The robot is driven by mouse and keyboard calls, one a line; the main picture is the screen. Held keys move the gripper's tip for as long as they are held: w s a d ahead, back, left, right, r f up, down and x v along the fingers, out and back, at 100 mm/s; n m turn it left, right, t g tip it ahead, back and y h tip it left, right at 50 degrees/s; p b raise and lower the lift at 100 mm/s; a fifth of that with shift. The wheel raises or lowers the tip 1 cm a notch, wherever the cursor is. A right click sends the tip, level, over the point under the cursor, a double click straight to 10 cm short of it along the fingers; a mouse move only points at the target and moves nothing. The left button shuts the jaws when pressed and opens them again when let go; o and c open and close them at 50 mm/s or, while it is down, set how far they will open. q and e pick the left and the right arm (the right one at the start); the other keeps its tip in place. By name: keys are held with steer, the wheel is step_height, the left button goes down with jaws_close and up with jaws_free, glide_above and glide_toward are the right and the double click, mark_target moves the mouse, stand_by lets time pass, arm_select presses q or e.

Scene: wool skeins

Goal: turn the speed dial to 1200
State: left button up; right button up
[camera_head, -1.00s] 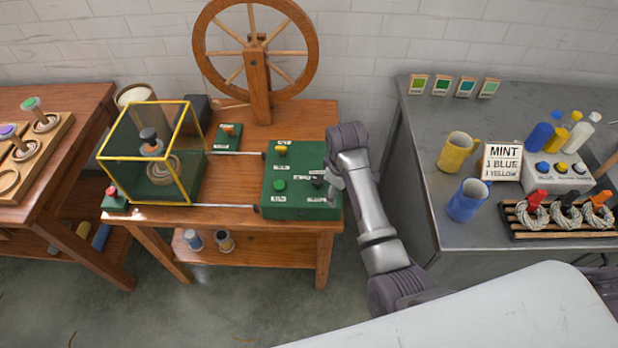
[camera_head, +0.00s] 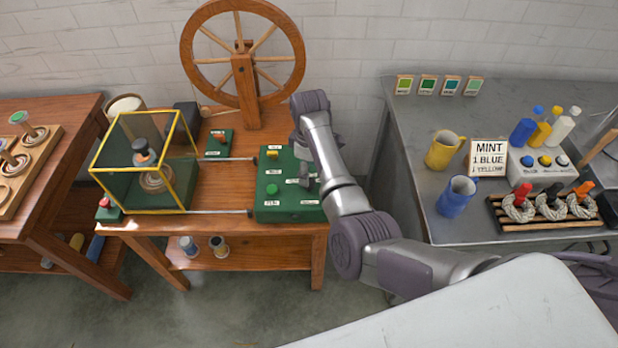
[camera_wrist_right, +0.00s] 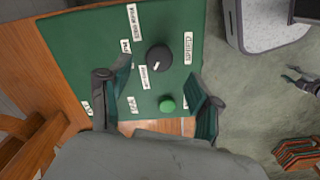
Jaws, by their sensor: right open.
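The green control box (camera_head: 262,205) sits on the right end of the wooden table. In the right wrist view its top (camera_wrist_right: 80,45) carries a round black dial (camera_wrist_right: 159,59) with a white pointer mark and several white labels, too small to read surely. My right gripper (camera_wrist_right: 162,74) is open, its fingers on either side of the dial and apart from it. In the head view my right gripper (camera_head: 305,178) is over the right part of the box and covers most of the dial. A dark shape at the right edge of the wrist view looks like my left gripper (camera_wrist_right: 300,80); its jaws are unclear.
A green button (camera_wrist_right: 167,104) is close to the dial, and a yellow knob (camera_head: 272,154) stands at the box's back. A yellow-framed case (camera_head: 94,165) is to the left, a spinning wheel (camera_head: 243,75) behind. A grey table (camera_head: 400,120) with jugs stands right.

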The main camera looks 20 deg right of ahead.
steer(key=shift+f, duration=2.35)
steer(key=c, duration=1.1)
steer(key=shift+c, duration=0.2)
steer(key=shift+r, duration=0.1)
